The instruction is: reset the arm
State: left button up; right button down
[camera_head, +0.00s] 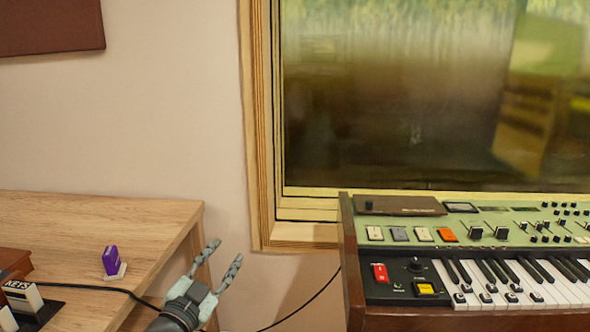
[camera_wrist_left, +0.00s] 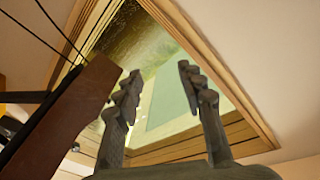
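My left gripper (camera_head: 223,262) is at the bottom of the head view, in front of the right end of the wooden table and left of the keyboard. Its two grey fingers are spread apart with nothing between them. In the left wrist view the same gripper (camera_wrist_left: 155,85) points up toward the window, fingers apart and empty. My right gripper is in neither view.
A wooden table (camera_head: 85,215) at left holds a purple item on a white base (camera_head: 111,262) and a box marked KEYS (camera_head: 22,296). A green-panelled keyboard (camera_head: 470,235) stands at right under a wood-framed window (camera_head: 258,120). A dark cable hangs between them.

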pick_arm(q)
jog(key=s+a+f+n+g+y, duration=0.2)
jog(key=s+a+f, duration=0.15)
jog(key=f, duration=0.45)
jog(key=s+a+f+n+g+y, duration=0.2)
jog(key=s+a+f+g, duration=0.15)
jog(key=f, duration=0.35)
jog(key=s+a+f+n+g+y, duration=0.15)
jog(key=s+f, duration=0.25)
jog(key=f, duration=0.4)
jog(key=s+a+f+n+g, duration=0.1)
jog(key=s+f+g, duration=0.2)
jog(key=s+f, duration=0.4)
jog(key=s+a+f+n+g+y, duration=0.1)
jog(key=s+f+g, duration=0.3)
jog(key=s, duration=1)
notch_tip(320, 180, down, 3)
jog(key=shift+s+a+r+n, duration=0.1)
jog(key=shift+s+a+n, duration=0.25)
jog(key=shift+a, duration=0.1)
